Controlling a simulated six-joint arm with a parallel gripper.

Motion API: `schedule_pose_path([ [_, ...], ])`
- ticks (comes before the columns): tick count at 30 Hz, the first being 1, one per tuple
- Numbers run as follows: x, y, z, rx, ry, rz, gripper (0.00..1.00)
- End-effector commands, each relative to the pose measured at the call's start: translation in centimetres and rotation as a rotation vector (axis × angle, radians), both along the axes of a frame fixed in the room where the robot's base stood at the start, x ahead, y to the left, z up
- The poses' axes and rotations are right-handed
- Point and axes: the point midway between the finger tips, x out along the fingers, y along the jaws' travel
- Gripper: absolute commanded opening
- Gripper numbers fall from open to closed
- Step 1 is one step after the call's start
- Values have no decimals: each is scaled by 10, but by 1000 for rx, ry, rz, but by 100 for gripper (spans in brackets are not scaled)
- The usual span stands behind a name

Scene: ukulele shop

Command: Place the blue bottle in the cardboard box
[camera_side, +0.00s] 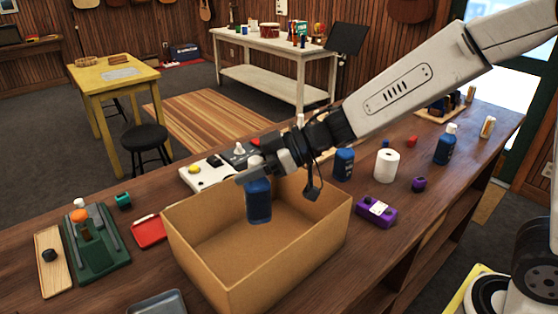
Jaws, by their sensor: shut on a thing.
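A blue bottle (258,203) hangs upright from my gripper (256,172), which is shut on its top. The bottle is over the open cardboard box (205,275), in front of its back wall in the picture. I cannot tell how far its base is above the box floor. The box stands on the brown wooden counter, and the part of its floor that I see is empty. Two other blue bottles stand on the counter: one just right of the box (344,165) and one farther right (445,145).
A white roll (387,165), a purple box (376,211) and a small purple item (419,184) lie right of the box. A red tray (149,232), a green tool (95,245) and a wooden board (52,262) lie left. A white device (205,174) sits behind the box.

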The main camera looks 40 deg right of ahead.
Motion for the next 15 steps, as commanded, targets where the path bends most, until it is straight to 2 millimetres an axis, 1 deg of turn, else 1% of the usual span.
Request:
schedule_pose_path([
  [8,0,0,-6,0,1,0,0],
  [11,0,0,-15,0,4,0,0],
  [15,0,0,-32,0,5,-1,0],
])
